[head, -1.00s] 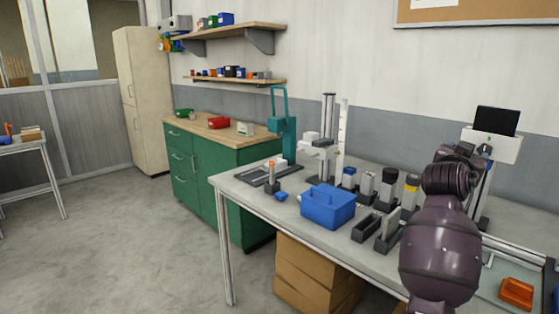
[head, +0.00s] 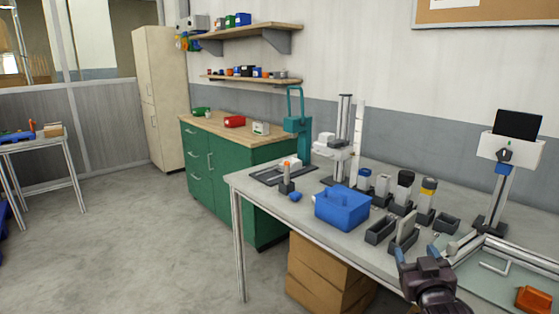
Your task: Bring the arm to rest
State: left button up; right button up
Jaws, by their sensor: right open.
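My right gripper (head: 426,258) shows at the bottom right in the head view. It is dark purple-grey, open, and I see nothing held in it. It appears in front of the grey workbench, below the small dark bins and holders. Whether it touches anything there I cannot tell. Most of my right arm is cut off by the lower edge of the picture. My left gripper is not in view.
The workbench (head: 262,198) carries a blue bin (head: 342,208), several small holders, a stand with a dark screen (head: 517,124) and an orange tray (head: 533,299). Cardboard boxes (head: 318,272) sit below. A green cabinet (head: 225,175) stands behind.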

jog(key=s+a+f+g+y, duration=0.1)
jog(key=s+f+g, duration=0.2)
jog(key=s+f, duration=1)
jog(key=s+a+f+g+y, duration=0.1)
jog(key=s+f+g, duration=0.3)
jog(key=s+f, duration=1)
jog(key=s, duration=0.4)
jog(key=shift+s+a+g+p, duration=0.15)
jog(key=shift+s+g+p, duration=0.15)
jog(key=shift+s+p, duration=0.05)
